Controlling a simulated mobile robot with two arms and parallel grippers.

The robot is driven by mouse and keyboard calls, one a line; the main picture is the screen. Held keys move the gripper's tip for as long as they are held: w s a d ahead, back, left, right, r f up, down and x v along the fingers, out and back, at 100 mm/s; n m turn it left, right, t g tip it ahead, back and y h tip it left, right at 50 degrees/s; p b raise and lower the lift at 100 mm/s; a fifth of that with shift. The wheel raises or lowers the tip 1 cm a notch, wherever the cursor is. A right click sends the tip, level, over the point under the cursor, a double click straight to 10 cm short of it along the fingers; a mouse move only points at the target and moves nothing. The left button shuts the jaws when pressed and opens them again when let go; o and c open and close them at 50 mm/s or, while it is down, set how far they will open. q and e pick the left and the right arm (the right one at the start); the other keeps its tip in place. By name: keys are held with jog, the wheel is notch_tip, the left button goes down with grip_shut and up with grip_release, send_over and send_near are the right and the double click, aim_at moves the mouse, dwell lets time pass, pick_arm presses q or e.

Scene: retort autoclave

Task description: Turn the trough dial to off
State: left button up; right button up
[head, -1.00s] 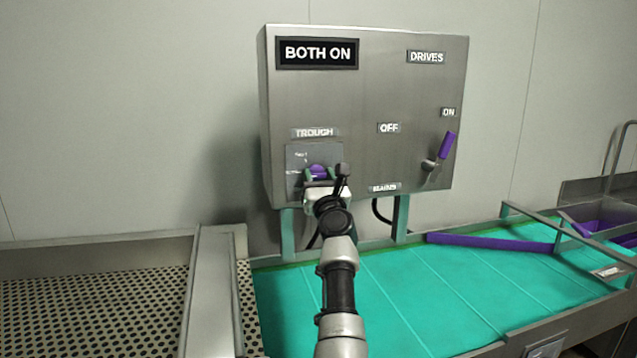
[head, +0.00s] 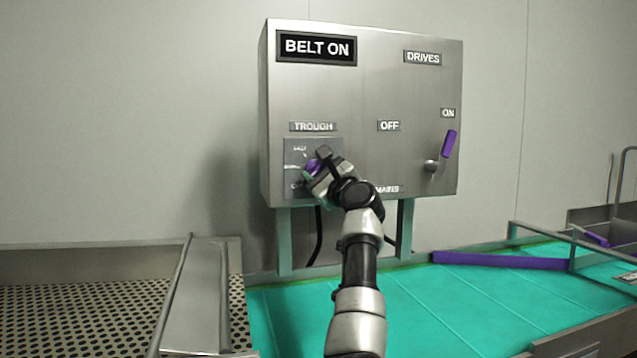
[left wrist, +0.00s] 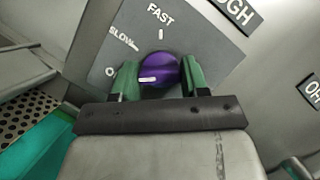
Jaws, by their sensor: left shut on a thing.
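The trough dial is a purple knob (head: 313,166) on a grey plate under the TROUGH label, low on the left of the steel drive box (head: 400,85). In the left wrist view the knob (left wrist: 160,70) sits between the two green fingers of my left gripper (left wrist: 160,80), which is shut on it. Its white mark lies on the left side, towards the partly hidden label starting with O, away from FAST and SLOW. The black display (head: 316,48) reads BELT ON. My left gripper (head: 318,172) and wrist cover part of the dial plate in the head view.
A purple-handled mains lever (head: 449,144) stands tilted up near ON at the box's right. Below are a teal belt (head: 480,300) with a purple bar (head: 500,260) across it and a perforated metal tray (head: 80,310) at left.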

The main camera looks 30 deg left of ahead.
pick_arm(q)
jog(key=shift+n, duration=0.7)
jog(key=o, duration=0.9)
jog(key=shift+w+f, duration=0.1)
jog(key=shift+w, duration=0.05)
jog(key=b+v, duration=0.4)
jog(key=v, duration=0.6)
jog(key=shift+d, duration=0.35)
